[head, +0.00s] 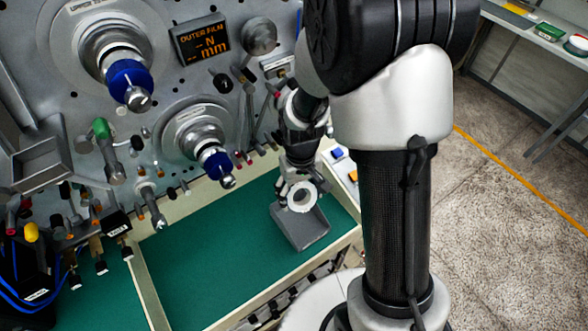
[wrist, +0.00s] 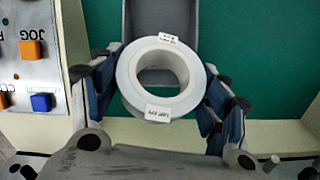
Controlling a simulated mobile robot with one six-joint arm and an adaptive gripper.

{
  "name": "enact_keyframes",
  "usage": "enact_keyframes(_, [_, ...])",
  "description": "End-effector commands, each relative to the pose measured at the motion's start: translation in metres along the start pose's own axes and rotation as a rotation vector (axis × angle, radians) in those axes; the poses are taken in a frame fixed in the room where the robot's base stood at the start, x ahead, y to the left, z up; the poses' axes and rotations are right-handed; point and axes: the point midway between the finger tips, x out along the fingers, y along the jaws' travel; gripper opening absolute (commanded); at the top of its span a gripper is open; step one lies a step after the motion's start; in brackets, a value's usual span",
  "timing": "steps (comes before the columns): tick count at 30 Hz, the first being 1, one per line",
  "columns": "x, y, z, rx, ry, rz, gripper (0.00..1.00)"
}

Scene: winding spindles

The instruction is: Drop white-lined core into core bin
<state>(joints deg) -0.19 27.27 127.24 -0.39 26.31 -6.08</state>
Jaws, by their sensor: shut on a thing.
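A white ring-shaped core (head: 302,197) with small printed labels is between the fingers of my gripper (head: 299,188). In the wrist view the white core (wrist: 128,82) shows its open centre, with a blue-padded finger touching each side; my gripper (wrist: 160,92) is shut on it. A grey open bin (head: 300,236) stands on the green surface below and just in front of the core in the head view. In the wrist view the grey bin (wrist: 161,18) shows behind the core and partly through its hole.
The green tray floor (head: 215,262) is bare left of the bin, inside a cream rim (head: 143,290). Two blue-ended spindles (head: 130,84) and (head: 215,166) project from the grey machine panel. A control panel with orange (wrist: 31,49) and blue buttons lies beside my gripper.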

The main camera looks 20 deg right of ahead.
Motion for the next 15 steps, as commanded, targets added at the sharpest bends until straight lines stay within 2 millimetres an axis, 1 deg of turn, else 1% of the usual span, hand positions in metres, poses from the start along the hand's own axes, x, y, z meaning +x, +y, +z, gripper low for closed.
enact_keyframes(8, [0.007, 0.000, 0.002, -0.003, -0.016, -0.001, 0.31])
enact_keyframes(15, [0.024, 0.000, 0.002, -0.003, -0.016, -0.002, 0.31])
